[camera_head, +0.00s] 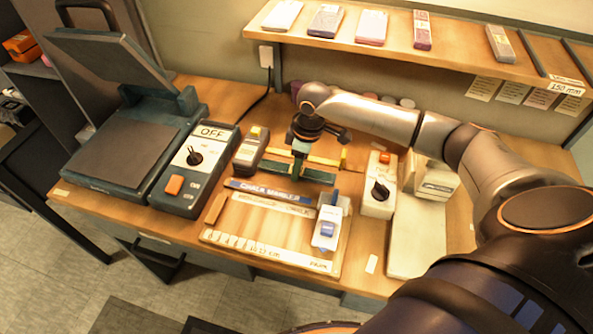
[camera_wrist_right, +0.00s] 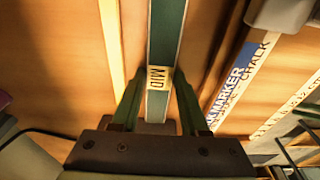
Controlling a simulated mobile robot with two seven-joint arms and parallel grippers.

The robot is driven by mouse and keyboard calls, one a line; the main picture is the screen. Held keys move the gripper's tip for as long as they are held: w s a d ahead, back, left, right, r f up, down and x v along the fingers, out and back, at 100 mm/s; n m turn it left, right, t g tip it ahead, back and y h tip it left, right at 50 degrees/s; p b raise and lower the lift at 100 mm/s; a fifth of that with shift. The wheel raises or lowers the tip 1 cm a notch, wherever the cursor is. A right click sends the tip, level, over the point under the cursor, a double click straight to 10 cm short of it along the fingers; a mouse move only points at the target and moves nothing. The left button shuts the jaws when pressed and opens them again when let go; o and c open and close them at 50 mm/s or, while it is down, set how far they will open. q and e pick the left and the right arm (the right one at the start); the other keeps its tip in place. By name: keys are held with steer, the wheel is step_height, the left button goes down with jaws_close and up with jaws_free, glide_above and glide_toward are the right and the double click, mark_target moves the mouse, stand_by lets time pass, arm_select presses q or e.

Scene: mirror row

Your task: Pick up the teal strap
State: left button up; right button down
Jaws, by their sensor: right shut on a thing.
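The teal strap (camera_head: 318,176) is a long, flat, dark teal bar behind the blue-and-white "CHALK MARKER" strip. My right gripper (camera_head: 297,172) comes down on the middle of it. In the right wrist view the strap (camera_wrist_right: 167,35) runs away from the gripper and carries a yellow "MID" label. The fingertips of my right gripper (camera_wrist_right: 158,98) stand one on each side of the strap near that label, shut on it. I cannot tell whether the strap is clear of the table. My left gripper is not in view.
A pale yellow strip (camera_head: 325,160) lies just behind the strap. The "CHALK MARKER" strip (camera_head: 272,192) and a ruled board (camera_head: 218,235) lie in front. A control box marked "OFF" (camera_head: 190,175) and a press (camera_head: 120,150) stand left. A white switch box (camera_head: 378,200) stands right.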

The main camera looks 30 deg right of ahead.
step_height(320, 180, up, 10)
arm_select(q)
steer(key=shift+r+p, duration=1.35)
steer(key=shift+p, duration=0.05)
arm_select(e)
steer(key=s+a+r+m+h, duration=0.1)
steer(key=s+a+r+m, duration=0.6)
steer(key=s+a, duration=0.3)
steer(key=shift+a+m, duration=0.15)
steer(key=shift+m, duration=0.35)
steer(key=shift+w+f, duration=0.1)
